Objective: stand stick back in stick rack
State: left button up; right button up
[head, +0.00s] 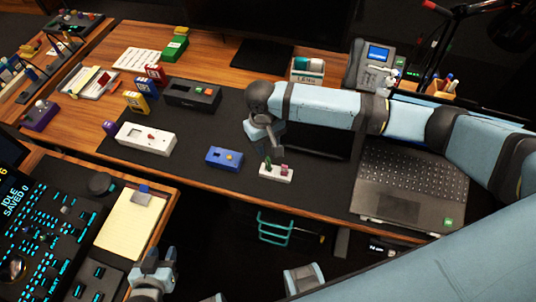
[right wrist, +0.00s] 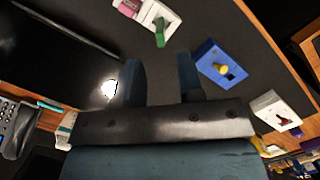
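The stick rack (head: 276,173) is a small white block on the dark desk mat. A green stick (head: 267,163) stands up at its left part and a pink piece (head: 284,168) at its right. In the right wrist view, the rack (right wrist: 147,13) is at the top, with the green stick (right wrist: 160,36) pointing towards the camera. Whether the stick is fully seated is unclear. My right gripper (head: 274,147) is just above and behind the rack; its fingers (right wrist: 160,70) are apart with nothing between them. My left gripper (head: 157,256) is low at the left, open and empty, away from the rack.
A blue box with a yellow knob (head: 224,158) stands left of the rack, and a white box (head: 146,138) further left. A laptop (head: 408,190) is to the right. A notepad (head: 127,225) lies near my left gripper. The mat in front of the rack is clear.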

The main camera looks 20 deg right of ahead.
notch_tip(320, 180, up, 5)
jog(key=s+a+f+t+y, duration=0.5)
jog(key=s+a+f+y, duration=0.15)
jog(key=a+f, duration=0.25)
jog(key=s+d+f+t+h, duration=0.1)
jog(key=s+d+t, duration=0.1)
jog(key=s+d, duration=0.2)
jog(key=s+d+f+t, duration=0.2)
jog(key=s+d+t, duration=0.1)
jog(key=d, duration=0.2)
jog(key=s+d+f+n+t+h, duration=0.1)
jog(key=s+d+t, duration=0.1)
jog(key=s+d, duration=0.2)
jog(key=shift+s+d+f+t+h, duration=0.25)
jog(key=shift+s+d+t+h, duration=0.1)
jog(key=shift+d, duration=0.2)
notch_tip(320, 180, up, 8)
jog(key=p, duration=0.8)
jog(key=shift+d+f, duration=0.15)
